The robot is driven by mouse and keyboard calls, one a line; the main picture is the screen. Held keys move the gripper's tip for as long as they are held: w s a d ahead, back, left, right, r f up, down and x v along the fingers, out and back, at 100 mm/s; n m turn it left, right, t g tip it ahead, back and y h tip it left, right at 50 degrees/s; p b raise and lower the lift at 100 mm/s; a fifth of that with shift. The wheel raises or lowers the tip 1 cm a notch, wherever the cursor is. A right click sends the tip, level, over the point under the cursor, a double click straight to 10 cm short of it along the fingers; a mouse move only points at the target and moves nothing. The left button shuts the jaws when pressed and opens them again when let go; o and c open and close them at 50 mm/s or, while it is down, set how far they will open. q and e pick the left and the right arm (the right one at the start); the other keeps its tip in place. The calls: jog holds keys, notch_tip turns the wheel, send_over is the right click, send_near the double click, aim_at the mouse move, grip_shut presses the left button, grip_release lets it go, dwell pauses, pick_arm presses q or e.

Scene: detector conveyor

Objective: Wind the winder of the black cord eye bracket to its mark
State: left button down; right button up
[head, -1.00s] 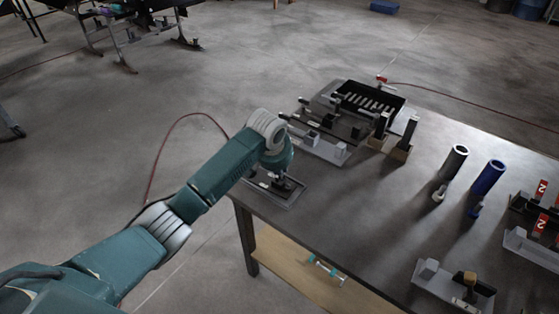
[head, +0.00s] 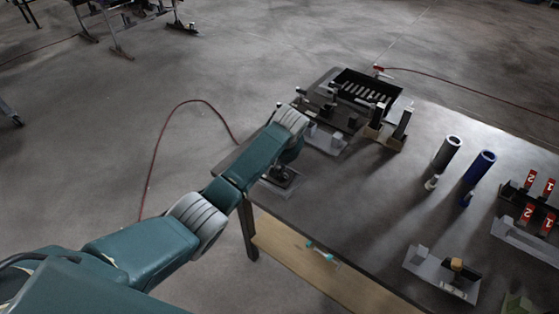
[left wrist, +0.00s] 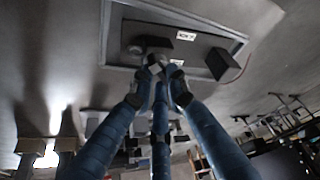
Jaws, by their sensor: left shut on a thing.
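My left gripper (head: 284,173) is at the near left corner of the table, over a small grey base plate (head: 291,188). In the left wrist view my left gripper's blue fingers (left wrist: 157,72) close together on a small grey knob-like part (left wrist: 154,66), which looks like the winder. Just behind it are a black block (left wrist: 152,43) and the grey plate (left wrist: 120,15) of the bracket. A second dark block (left wrist: 217,64) stands on the same plate. White labels lie on the plate. The fingers hide most of the winder, and its mark cannot be made out. My right gripper is not in view.
A black slotted tray (head: 368,90) and several fixtures stand at the table's far left. A grey cylinder (head: 447,152) and a blue cylinder (head: 480,167) stand to the right. A grey bracket (head: 436,276) is at the front. The middle of the table (head: 370,205) is clear.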

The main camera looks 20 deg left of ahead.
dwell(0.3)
pick_arm(q)
jog(key=c, duration=1.7)
grip_release()
jog(key=shift+r, duration=0.1)
jog(key=v, duration=1.2)
